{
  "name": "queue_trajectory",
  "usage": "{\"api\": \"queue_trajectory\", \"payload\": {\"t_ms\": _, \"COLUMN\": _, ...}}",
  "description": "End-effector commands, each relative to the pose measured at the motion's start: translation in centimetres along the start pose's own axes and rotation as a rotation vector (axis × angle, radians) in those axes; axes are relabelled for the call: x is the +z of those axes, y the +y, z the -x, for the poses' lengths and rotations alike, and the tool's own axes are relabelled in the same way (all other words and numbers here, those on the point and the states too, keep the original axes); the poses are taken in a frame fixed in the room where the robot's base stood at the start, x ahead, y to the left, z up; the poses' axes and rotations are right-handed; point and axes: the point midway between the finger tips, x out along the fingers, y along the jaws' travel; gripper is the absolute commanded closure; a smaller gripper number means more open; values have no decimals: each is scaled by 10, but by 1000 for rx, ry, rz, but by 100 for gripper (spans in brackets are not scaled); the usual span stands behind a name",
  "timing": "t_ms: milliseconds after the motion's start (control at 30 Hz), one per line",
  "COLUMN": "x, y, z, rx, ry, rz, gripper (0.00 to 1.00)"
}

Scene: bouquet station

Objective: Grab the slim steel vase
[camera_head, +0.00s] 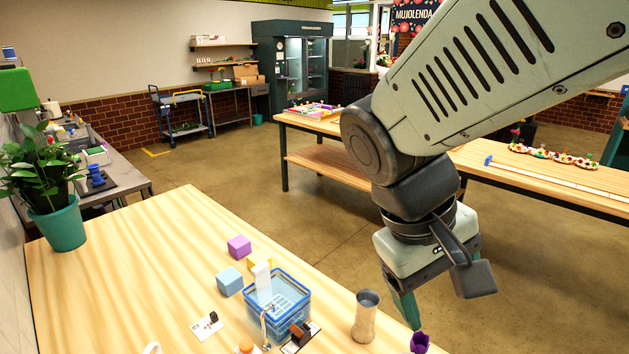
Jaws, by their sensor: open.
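The slim steel vase (365,316) stands upright on the near wooden table, close to its right edge. It is a narrow cylinder with a dark open mouth, and its side looks tan, like the wood around it. My gripper (412,318) hangs to the right of the vase in the picture, pointing down, apart from it in the view. One teal finger shows clearly; the other is not clearly visible. The gripper is open, and I see nothing held in it.
A blue-rimmed clear bin (293,310) stands left of the vase, beside light blue (229,282) and purple (239,247) blocks. A purple flower (419,342) shows at the bottom edge, below the gripper. A potted plant (63,229) stands far left.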

Motion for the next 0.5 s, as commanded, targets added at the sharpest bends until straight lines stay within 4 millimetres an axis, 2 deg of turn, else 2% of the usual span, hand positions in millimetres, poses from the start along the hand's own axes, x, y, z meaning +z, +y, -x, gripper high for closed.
{"api": "queue_trajectory", "payload": {"t_ms": 33, "x": -5, "y": 2, "z": -13, "rx": 57, "ry": -81, "rz": 64, "gripper": 23}}
{"api": "queue_trajectory", "payload": {"t_ms": 100, "x": -12, "y": 7, "z": -27, "rx": 144, "ry": -171, "rz": 143, "gripper": 23}}
{"api": "queue_trajectory", "payload": {"t_ms": 267, "x": -33, "y": 18, "z": -55, "rx": 364, "ry": -348, "rz": 340, "gripper": 23}}
{"api": "queue_trajectory", "payload": {"t_ms": 500, "x": -82, "y": 18, "z": -93, "rx": 731, "ry": -519, "rz": 662, "gripper": 23}}
